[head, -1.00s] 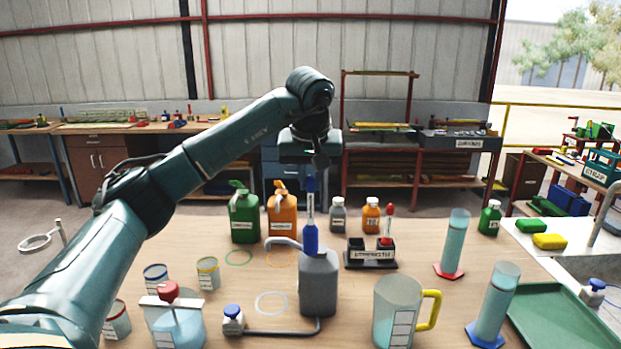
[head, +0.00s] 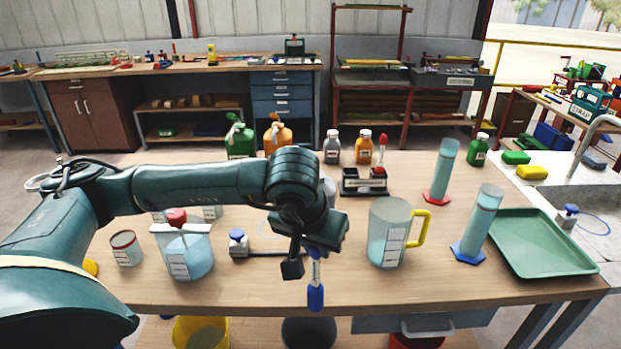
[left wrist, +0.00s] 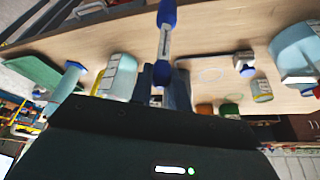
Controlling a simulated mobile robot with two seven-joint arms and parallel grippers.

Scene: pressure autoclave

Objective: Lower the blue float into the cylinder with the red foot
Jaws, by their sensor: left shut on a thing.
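The blue float (head: 316,290) hangs roughly upright from my left gripper (head: 312,247), its thick blue bulb at the bottom, near the table's front edge. My left gripper is shut on its upper stem, which is partly hidden. The float also shows in the left wrist view (left wrist: 165,40). The cylinder with the red foot (head: 442,170) stands upright on the table, further back and to the right of the gripper, with pale liquid in it. The gripper and float are well apart from it. My right gripper is not in view.
A black rack (head: 364,182) with a red-topped float is behind. A green tray (head: 540,245) lies right.

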